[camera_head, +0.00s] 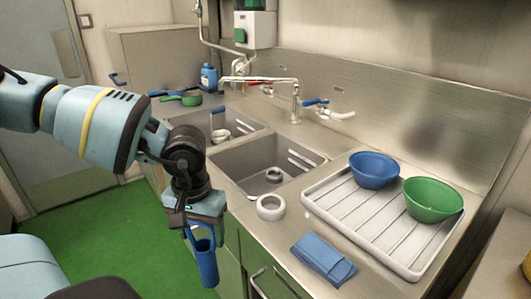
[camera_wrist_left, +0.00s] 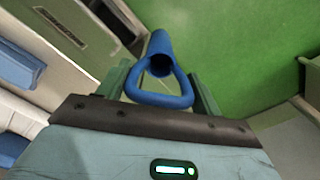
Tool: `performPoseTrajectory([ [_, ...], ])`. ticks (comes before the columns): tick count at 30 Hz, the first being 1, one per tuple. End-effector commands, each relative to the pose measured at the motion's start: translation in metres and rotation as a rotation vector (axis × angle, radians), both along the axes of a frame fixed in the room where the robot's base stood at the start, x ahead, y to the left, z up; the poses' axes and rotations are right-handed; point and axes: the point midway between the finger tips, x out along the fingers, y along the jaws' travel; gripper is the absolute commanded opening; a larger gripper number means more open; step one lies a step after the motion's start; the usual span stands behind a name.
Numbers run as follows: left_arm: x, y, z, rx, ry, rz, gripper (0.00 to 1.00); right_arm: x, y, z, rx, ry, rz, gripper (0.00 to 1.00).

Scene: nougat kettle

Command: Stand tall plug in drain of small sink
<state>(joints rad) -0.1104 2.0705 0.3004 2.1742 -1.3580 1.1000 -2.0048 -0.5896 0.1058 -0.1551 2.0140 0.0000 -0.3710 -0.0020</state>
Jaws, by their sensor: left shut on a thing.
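My left gripper (camera_head: 204,232) is shut on the loop handle of a blue tall plug (camera_head: 207,264). The plug hangs down in front of the counter, over the green floor. In the left wrist view the plug (camera_wrist_left: 160,50) shows as a tube with a loop between the fingers (camera_wrist_left: 161,92). The nearer sink (camera_head: 240,166) has a round grey fitting (camera_head: 274,174) on its floor, likely at its drain. The farther sink (camera_head: 250,124) holds a whitish round thing (camera_head: 221,135) with a blue upright part. Its drain is not clear. My right gripper is out of view.
A white ring (camera_head: 270,207) and a folded blue cloth (camera_head: 323,259) lie on the counter's front part. A ribbed drainboard (camera_head: 350,207) holds a blue bowl (camera_head: 374,170) and a green bowl (camera_head: 432,199). A faucet (camera_head: 295,103) stands behind the sinks.

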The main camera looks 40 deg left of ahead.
Motion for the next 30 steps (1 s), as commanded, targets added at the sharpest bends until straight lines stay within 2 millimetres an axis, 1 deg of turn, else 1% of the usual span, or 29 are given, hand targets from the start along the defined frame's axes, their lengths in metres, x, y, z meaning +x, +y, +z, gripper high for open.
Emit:
performPoseTrajectory([
  [1,-0.003,0.013,0.002,-0.007,-0.007,0.027,0.24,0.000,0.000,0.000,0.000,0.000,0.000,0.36],
  [3,-0.010,0.029,0.001,-0.008,-0.006,0.063,0.24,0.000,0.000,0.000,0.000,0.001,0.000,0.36],
  [6,-0.021,0.045,-0.004,-0.009,-0.006,0.115,0.24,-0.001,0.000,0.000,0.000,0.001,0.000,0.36],
  [10,-0.034,0.055,-0.015,-0.009,-0.006,0.165,0.24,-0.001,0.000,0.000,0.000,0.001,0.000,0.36],
  [14,-0.045,0.052,-0.032,-0.010,-0.004,0.191,0.24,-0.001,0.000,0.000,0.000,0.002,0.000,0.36],
  [15,-0.047,0.046,-0.039,-0.014,-0.006,0.192,0.24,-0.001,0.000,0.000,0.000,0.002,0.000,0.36],
  [18,-0.048,0.031,-0.051,-0.013,-0.007,0.178,0.24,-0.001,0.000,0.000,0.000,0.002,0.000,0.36],
  [20,-0.047,0.019,-0.057,-0.011,-0.007,0.158,0.24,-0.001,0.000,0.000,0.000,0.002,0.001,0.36],
  [23,-0.043,-0.004,-0.065,-0.009,-0.008,0.113,0.24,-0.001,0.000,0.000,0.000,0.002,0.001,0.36],
  [27,-0.033,-0.043,-0.069,-0.006,-0.010,0.016,0.24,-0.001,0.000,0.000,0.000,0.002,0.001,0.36],
  [29,-0.029,-0.061,-0.068,-0.005,-0.009,-0.036,0.24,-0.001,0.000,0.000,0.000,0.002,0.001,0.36],
  [30,-0.025,-0.074,-0.067,-0.005,-0.010,-0.073,0.24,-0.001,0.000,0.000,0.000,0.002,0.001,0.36],
])
